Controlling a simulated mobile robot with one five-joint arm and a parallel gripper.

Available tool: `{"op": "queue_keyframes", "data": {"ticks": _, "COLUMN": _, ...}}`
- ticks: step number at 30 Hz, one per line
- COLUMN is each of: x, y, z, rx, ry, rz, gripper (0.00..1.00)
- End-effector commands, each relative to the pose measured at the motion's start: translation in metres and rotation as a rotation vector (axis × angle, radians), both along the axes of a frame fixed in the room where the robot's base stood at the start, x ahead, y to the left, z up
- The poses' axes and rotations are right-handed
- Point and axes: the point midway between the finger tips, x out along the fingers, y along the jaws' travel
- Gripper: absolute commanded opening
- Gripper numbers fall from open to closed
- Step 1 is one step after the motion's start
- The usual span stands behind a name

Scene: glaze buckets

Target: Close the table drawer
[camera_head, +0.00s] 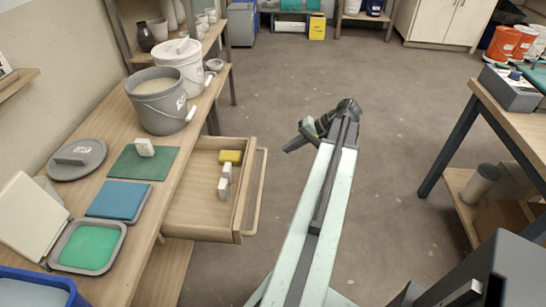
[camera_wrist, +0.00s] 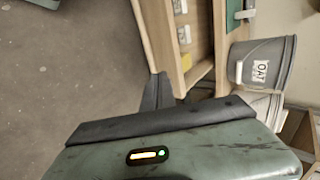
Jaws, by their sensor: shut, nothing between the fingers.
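The wooden table drawer (camera_head: 205,204) stands pulled out from the left worktable, with a long bar handle (camera_head: 256,194) along its front. It holds a yellow block (camera_head: 230,157) and two white blocks. My gripper (camera_head: 290,147) is to the right of the drawer's far front corner, apart from the handle in the head view, and points left. In the wrist view the dark fingers (camera_wrist: 158,92) are together and empty, close to the drawer's wooden front (camera_wrist: 154,38) in the picture. The gap between fingertips and drawer front is hard to judge.
The worktable (camera_head: 112,121) carries a grey bucket (camera_head: 160,112), a white bucket (camera_head: 187,75), a green mat (camera_head: 132,171) and trays. A second table (camera_head: 517,122) stands at right. The floor between them is clear.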

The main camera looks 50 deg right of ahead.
Motion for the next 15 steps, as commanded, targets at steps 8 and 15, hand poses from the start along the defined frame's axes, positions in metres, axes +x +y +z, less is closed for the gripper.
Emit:
{"op": "queue_keyframes", "data": {"ticks": 8, "x": 0.036, "y": 0.024, "z": -0.049, "rx": -0.001, "ry": 0.001, "rz": 0.003, "gripper": 0.0}}
{"op": "queue_keyframes", "data": {"ticks": 15, "x": 0.07, "y": 0.045, "z": -0.062, "rx": -0.001, "ry": 0.002, "rz": 0.004, "gripper": 0.0}}
